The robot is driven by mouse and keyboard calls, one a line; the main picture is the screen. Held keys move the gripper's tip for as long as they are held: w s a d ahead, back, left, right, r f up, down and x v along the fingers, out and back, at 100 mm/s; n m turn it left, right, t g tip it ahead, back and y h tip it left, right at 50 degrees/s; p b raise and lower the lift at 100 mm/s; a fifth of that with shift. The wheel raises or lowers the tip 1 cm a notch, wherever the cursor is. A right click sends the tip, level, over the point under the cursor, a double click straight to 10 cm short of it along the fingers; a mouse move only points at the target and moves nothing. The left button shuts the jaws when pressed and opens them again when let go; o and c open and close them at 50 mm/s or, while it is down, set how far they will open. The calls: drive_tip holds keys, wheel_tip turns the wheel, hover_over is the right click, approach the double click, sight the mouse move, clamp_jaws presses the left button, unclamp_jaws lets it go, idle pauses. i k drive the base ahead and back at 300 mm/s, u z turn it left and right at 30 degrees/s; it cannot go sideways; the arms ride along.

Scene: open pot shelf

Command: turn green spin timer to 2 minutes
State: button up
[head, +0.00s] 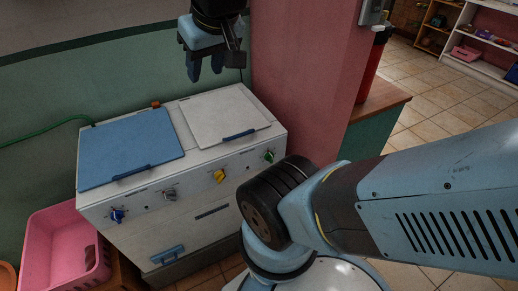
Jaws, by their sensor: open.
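The green spin timer (268,156) is a small green knob at the right end of the front panel of a white twin-tub washing machine (155,195). My arm reaches close to its right side in the picture, but the knob itself shows. The mark its pointer stands at is too small to read. My gripper (205,72) hangs at the top of the head view, above the back of the machine. Its blue fingers point down, apart and empty, away from the knob.
The panel also has a blue knob (117,215), a grey knob (169,194) and a yellow knob (219,175). The blue lid (130,148) and white lid (222,117) are closed. A pink basket (62,250) stands left; a pink pillar (305,70) rises behind right.

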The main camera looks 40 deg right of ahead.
sight(269, 156)
drive_tip(key=u, duration=1.6)
drive_tip(key=i, duration=0.1)
drive_tip(key=z, duration=3.05)
drive_tip(key=k, duration=1.6)
drive_tip(key=u, duration=0.95)
drive_tip(key=i, duration=1)
